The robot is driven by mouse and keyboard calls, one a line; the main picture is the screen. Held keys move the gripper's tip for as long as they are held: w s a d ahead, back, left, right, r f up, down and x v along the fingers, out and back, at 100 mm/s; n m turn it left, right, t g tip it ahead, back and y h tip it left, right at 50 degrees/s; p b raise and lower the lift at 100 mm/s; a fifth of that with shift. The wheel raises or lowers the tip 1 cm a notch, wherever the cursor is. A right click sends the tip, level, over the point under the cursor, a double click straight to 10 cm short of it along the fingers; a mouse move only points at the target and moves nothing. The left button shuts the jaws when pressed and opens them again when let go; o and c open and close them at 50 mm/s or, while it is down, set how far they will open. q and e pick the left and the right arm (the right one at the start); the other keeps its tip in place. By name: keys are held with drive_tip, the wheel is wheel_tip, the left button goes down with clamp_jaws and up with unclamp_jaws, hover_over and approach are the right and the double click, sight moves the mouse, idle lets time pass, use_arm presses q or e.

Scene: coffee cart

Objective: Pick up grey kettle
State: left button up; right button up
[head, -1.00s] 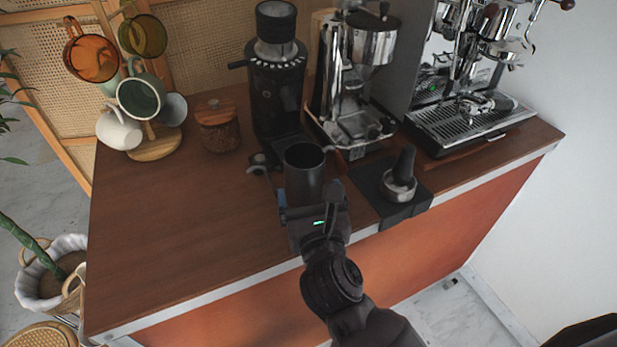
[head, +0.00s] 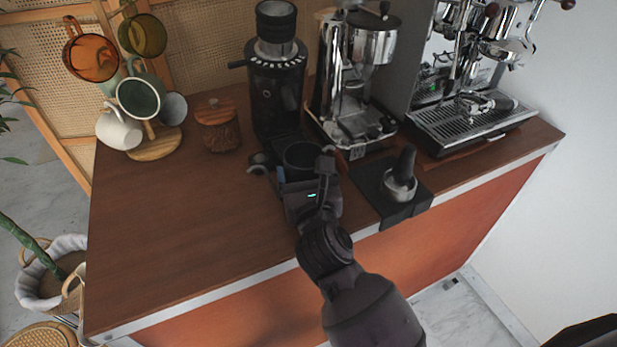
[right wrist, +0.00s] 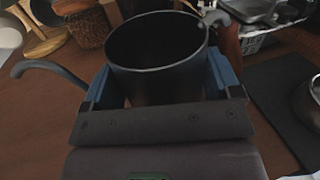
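The grey kettle (head: 303,155) is a dark, open-topped cylinder standing upright on the wooden counter, in front of the black grinder. In the right wrist view the kettle (right wrist: 155,60) shows its round rim, with a thin curved spout or handle at the left and another curved part at the upper right. My right gripper (head: 303,178) is open around the kettle's body. In the wrist view its blue fingers (right wrist: 160,82) stand on either side of the body, with narrow gaps visible. The gripper hides the kettle's lower front in the head view. My left gripper is not in view.
A black grinder (head: 276,85) stands close behind the kettle. A tamper (head: 401,178) on a black mat (head: 408,208) is to the right. An espresso machine (head: 470,120), a wooden-lidded jar (head: 219,128) and a mug tree (head: 155,148) stand farther back. The counter's left front (head: 170,240) is clear.

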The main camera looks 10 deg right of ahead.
drive_tip(key=c, duration=0.4)
drive_tip(key=shift+r, duration=0.15)
drive_tip(key=shift+c, duration=0.2)
